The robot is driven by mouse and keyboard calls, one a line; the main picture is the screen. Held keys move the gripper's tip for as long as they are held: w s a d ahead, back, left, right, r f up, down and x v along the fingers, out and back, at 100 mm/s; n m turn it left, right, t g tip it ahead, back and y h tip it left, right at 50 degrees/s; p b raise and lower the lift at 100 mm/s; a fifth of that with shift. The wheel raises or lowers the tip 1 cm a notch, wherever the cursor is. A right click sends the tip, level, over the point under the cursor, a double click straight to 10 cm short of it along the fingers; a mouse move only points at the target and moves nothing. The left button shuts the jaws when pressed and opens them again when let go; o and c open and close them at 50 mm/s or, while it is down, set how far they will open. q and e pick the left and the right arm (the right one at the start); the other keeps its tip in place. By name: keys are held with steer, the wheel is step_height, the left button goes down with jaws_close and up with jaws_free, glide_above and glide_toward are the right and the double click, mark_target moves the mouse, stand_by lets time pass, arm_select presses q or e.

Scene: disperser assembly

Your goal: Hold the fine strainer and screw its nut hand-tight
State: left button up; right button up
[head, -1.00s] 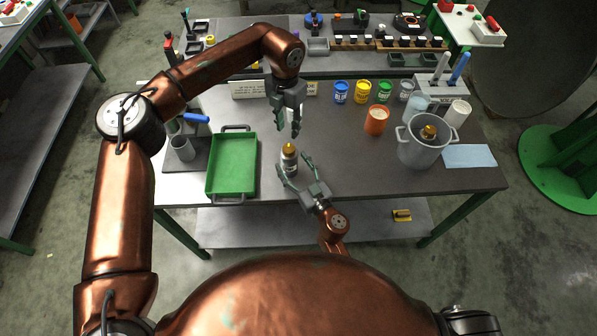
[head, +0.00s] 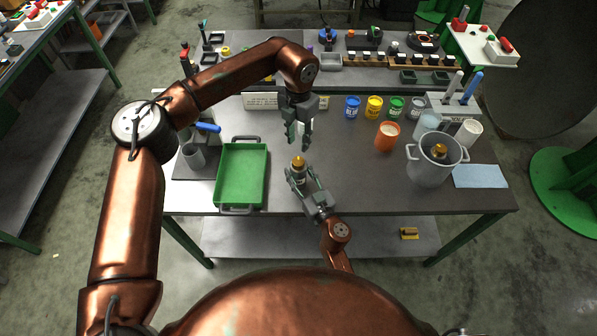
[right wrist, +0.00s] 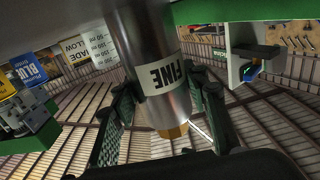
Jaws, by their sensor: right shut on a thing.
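The fine strainer (head: 297,178) is a grey metal cylinder with a brass nut (head: 298,161) on its top end, standing out over the front middle of the table. My right gripper (head: 302,181) is shut on it from the front right. In the right wrist view the strainer (right wrist: 150,40) shows its "FINE" label between my two fingers, with the brass nut (right wrist: 172,131) beyond it. My left gripper (head: 299,139) points down just above the nut, fingers apart and empty, not touching it. Whether the strainer's base touches the table is hidden.
A green tray (head: 221,176) lies to the left. A grey pot (head: 428,171) with a brass-topped part inside stands right, beside an orange cup (head: 387,137) and a blue cloth (head: 480,176). Several small paint cans line the back. The table between strainer and pot is clear.

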jaws_close()
steer(key=shift+o, duration=1.1)
jaws_free()
steer(key=c, duration=1.1)
steer(key=shift+o, duration=0.2)
